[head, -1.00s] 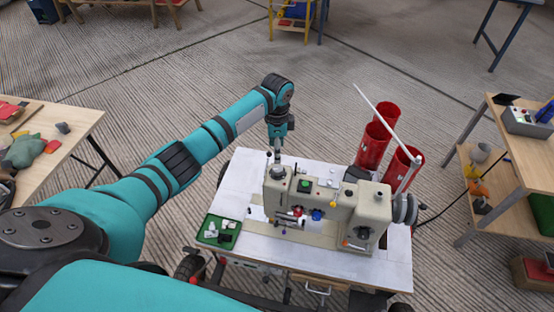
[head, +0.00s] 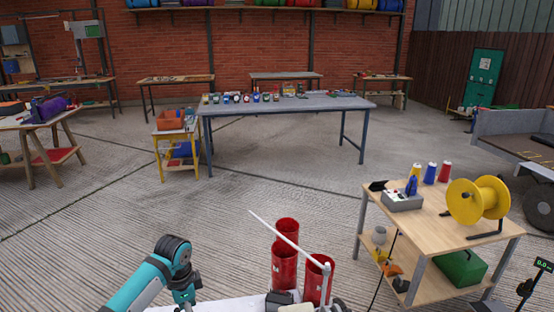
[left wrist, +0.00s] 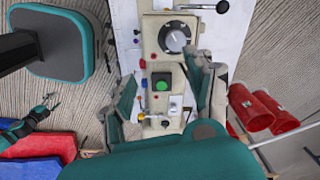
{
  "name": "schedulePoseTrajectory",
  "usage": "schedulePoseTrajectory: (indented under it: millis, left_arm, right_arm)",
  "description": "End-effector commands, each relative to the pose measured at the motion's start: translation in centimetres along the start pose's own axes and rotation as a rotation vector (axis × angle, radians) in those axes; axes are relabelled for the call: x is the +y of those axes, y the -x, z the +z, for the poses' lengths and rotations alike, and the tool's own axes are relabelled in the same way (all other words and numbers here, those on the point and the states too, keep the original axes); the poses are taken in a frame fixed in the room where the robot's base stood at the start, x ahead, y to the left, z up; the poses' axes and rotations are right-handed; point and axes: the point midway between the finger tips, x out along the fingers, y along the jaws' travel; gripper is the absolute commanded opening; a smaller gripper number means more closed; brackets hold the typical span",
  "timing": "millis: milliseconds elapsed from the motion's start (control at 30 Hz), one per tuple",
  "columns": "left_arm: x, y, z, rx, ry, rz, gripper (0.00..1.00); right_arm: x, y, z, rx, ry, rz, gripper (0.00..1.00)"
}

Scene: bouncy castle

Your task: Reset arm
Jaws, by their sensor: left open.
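My left arm (head: 150,285) comes in at the bottom left of the head view and bends downward at its wrist, beside the white sewing table (head: 225,305). Its gripper is cut off by the bottom edge there. In the left wrist view my left gripper (left wrist: 168,78) is open and empty, its two fingers spread apart. The beige sewing machine (left wrist: 170,15) with a black dial and a green button lies below and between the fingers. I cannot tell the height gap.
Red cylinders (head: 284,268) stand at the table's back, with a pale rod (head: 275,232) slanting over them. A wooden cart (head: 430,215) with a yellow spool (head: 478,200) is at right. A long grey table (head: 290,104) stands farther back. The concrete floor between is clear.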

Motion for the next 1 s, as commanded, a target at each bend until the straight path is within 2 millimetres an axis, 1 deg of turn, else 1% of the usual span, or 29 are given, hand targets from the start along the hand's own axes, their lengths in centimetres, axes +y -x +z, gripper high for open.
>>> schedulePoseTrajectory:
  millis: [33, 67, 100, 167, 200, 267, 300, 400, 500, 600, 800, 1000]
  left_arm:
    - [2.7, -2.0, -0.6, 0.01, -0.001, 0.009, 0.55]
    - [4.3, -2.9, -0.9, 0.02, 0.007, 0.007, 0.55]
    - [6.4, -4.0, -1.2, 0.037, 0.024, 0.003, 0.55]
    - [9.6, -5.2, -1.5, 0.066, 0.06, -0.004, 0.55]
    - [11.7, -5.9, -1.5, 0.087, 0.091, -0.009, 0.55]
    - [14.7, -6.5, -1.2, 0.118, 0.147, -0.015, 0.55]
    - [16.5, -6.7, -0.9, 0.138, 0.19, -0.021, 0.55]
    - [20.7, -6.6, 0.5, 0.186, 0.313, -0.035, 0.55]
    - [23.5, -5.8, 2.1, 0.218, 0.428, -0.054, 0.55]
    - [25.3, -5.0, 3.7, 0.236, 0.521, -0.071, 0.55]
    - [27.7, -3.3, 6.6, 0.253, 0.671, -0.104, 0.55]
    - [29.3, -1.6, 9.2, 0.26, 0.789, -0.138, 0.55]
  right_arm:
    - [0.0, 0.0, 0.0, 0.0, 0.0, 0.0, 0.6]
    - [0.0, 0.0, 0.0, 0.0, 0.0, 0.0, 0.6]
    - [0.0, 0.0, 0.0, 0.0, 0.0, 0.0, 0.6]
    - [-0.1, 0.0, 0.0, 0.0, 0.0, -0.001, 0.6]
    - [-0.1, 0.0, 0.0, 0.0, 0.0, -0.001, 0.6]
    - [0.0, 0.0, 0.0, 0.0, 0.0, -0.001, 0.6]
    - [-0.1, 0.0, 0.0, 0.0, 0.0, -0.001, 0.6]
    - [-0.1, 0.0, 0.0, 0.0, 0.0, -0.001, 0.6]
    - [-0.1, 0.0, 0.0, 0.0, 0.0, -0.001, 0.6]
    - [-0.1, 0.0, 0.0, 0.0, 0.0, -0.001, 0.6]
    - [-0.1, 0.0, 0.0, 0.0, 0.0, -0.001, 0.6]
    - [-0.1, 0.0, 0.0, 0.0, 0.0, -0.001, 0.6]
